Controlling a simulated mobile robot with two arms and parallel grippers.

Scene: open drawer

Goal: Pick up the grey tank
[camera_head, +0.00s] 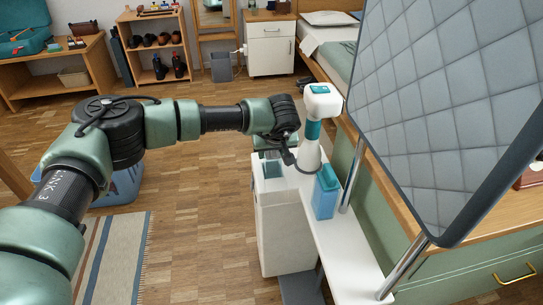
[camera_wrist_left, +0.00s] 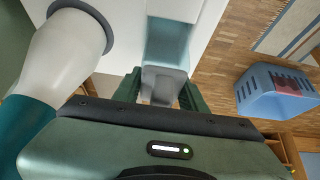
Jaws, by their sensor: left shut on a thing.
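The grey tank (camera_wrist_left: 163,84) shows in the left wrist view as a grey, partly see-through block. It sits between the two green fingers of my left gripper (camera_wrist_left: 160,92), which is shut on it. In the head view, my left gripper (camera_head: 268,146) is over the top of a white cabinet-like unit (camera_head: 285,235), and the wrist partly hides what it holds. A grey-and-teal patch (camera_head: 272,169) shows just below the fingers there. I cannot tell whether the tank is lifted clear of the unit. My right gripper is not in view.
A white device with teal bands (camera_head: 311,128) stands close beside my left gripper. A blue box (camera_head: 326,192) stands on the white shelf. A quilted grey panel (camera_head: 445,110) on metal poles rises at right. A blue basket (camera_head: 118,187) is on the floor; open floor lies between.

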